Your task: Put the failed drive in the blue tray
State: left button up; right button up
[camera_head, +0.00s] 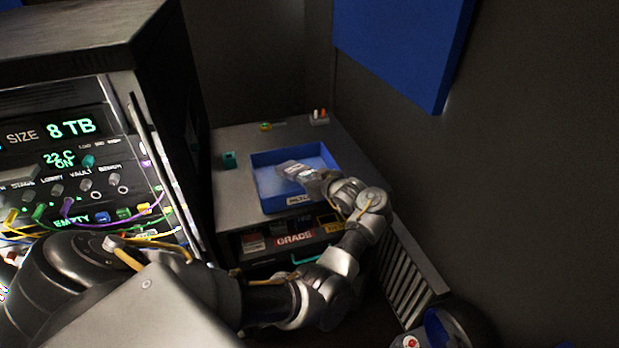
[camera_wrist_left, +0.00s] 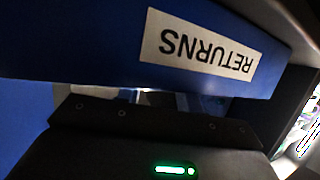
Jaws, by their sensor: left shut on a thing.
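The blue tray (camera_head: 262,198) sits on the grey cabinet top in the head view, with a white label on its front wall. The left wrist view shows its blue wall (camera_wrist_left: 90,45) close up, with the label RETURNS upside down. My left gripper (camera_head: 308,177) reaches over the tray from the right side. It is shut on a light grey, flat piece (camera_head: 291,168), which looks like the drive, at the tray's opening. I cannot tell whether the piece touches the tray floor. The fingertips are not clear in the wrist view. My right gripper is not in view.
A tall rack (camera_head: 85,150) with lit readouts and coloured cables stands at left. A red GRACE label (camera_head: 295,239) marks the front below the tray. A teal block (camera_head: 229,159) and a small peg holder (camera_head: 319,117) stand on the cabinet top. A wall bounds the right.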

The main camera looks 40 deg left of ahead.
pick_arm(q)
jog(key=o, duration=1.1)
